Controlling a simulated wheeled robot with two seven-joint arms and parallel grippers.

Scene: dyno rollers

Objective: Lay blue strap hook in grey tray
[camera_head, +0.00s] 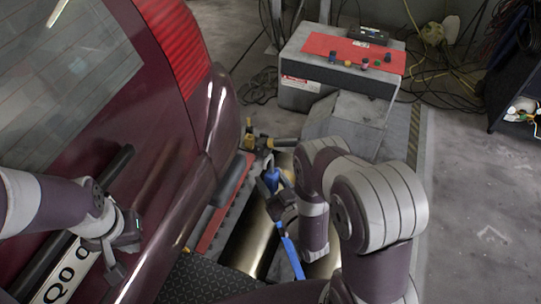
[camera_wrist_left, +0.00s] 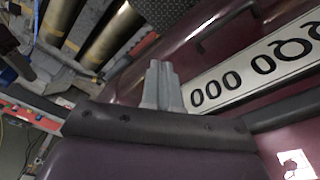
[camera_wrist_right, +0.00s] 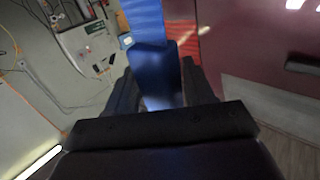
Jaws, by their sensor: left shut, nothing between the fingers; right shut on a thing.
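My right gripper (camera_head: 272,192) is shut on the blue strap hook (camera_head: 268,180), above the metal rollers. A blue strap (camera_head: 289,254) hangs down from the gripper. In the right wrist view the blue piece (camera_wrist_right: 155,72) stands between the fingers, with blue webbing beyond it. My left gripper (camera_head: 117,268) is shut and empty beside the car's number plate; its closed fingers (camera_wrist_left: 160,88) show in the left wrist view. No grey tray is clear to me; a grey angular piece (camera_head: 345,122) stands before the red-topped box, and I cannot tell whether it is the tray.
The dark red car (camera_head: 165,150) fills the left side, close to both arms. The rollers (camera_head: 250,243) lie below the right gripper. A red-topped control box (camera_head: 352,58) with knobs stands at the back. Cables lie around it.

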